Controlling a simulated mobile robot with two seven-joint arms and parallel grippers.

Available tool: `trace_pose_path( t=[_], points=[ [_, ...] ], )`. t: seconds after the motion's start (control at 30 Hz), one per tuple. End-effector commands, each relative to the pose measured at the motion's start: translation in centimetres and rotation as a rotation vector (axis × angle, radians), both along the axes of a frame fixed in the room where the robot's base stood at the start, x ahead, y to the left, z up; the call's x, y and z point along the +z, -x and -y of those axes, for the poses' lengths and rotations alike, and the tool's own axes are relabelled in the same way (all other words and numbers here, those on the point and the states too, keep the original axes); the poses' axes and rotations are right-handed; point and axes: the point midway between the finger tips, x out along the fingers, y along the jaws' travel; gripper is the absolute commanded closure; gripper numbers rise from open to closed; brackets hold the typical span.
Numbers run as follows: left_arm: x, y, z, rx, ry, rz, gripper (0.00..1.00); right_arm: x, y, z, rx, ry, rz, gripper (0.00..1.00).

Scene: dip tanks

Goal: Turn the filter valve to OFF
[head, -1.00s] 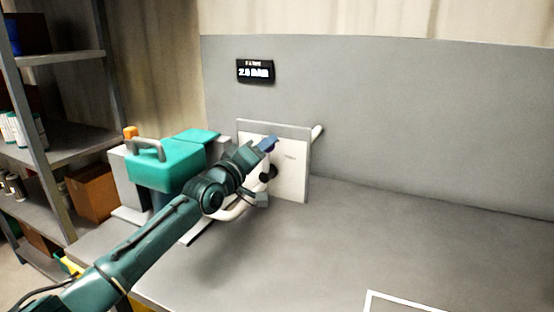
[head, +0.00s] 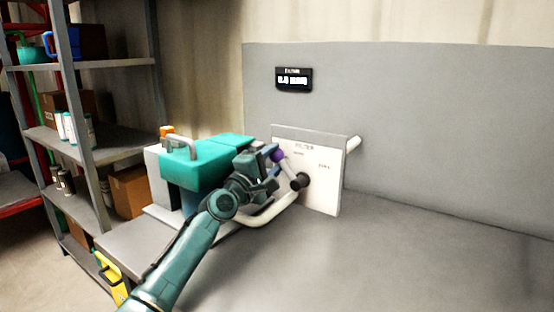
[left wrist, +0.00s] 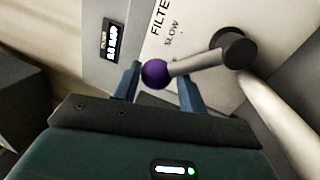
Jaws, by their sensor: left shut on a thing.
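The filter valve is a grey lever (head: 288,167) with a purple ball knob (head: 277,155) and a dark round hub (head: 300,181) on a white panel (head: 325,195). The lever points up and to the left from the hub. My left gripper (head: 273,161) is shut on the purple knob. In the left wrist view the knob (left wrist: 155,73) sits between the two blue fingers. The panel lettering reads FILTER and SLOW, with another small word at right. No OFF mark can be read. My right gripper is not in view.
A small black display (head: 293,78) on the grey back wall shows blurred digits. A teal-topped unit with a handle (head: 180,148) stands left of the panel. A pale pipe (head: 270,216) curves below the hub. The grey bench (head: 400,255) is clear at right.

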Motion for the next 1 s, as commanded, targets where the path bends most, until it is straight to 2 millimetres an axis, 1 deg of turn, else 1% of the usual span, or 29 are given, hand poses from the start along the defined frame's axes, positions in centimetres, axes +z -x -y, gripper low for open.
trace_pose_path(
  t=[0.03,0.3,0.7,0.73,0.93,1.0],
  points=[
    [-0.21,0.33,0.79,-0.020,0.019,-0.018,0.99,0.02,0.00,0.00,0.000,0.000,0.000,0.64],
    [-0.45,0.14,0.53,-0.020,0.065,-0.049,0.99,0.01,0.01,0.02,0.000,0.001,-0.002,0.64],
    [-0.53,0.10,0.50,-0.019,0.069,-0.052,0.99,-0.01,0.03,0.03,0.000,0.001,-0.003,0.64],
    [-0.53,0.10,0.50,-0.019,0.069,-0.052,0.57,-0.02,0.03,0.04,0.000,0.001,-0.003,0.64],
    [-0.47,0.03,0.33,-0.015,0.066,-0.049,0.41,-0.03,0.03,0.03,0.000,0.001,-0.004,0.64],
    [-0.44,-0.01,0.23,-0.012,0.065,-0.047,0.38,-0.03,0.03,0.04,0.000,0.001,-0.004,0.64]
  ],
)
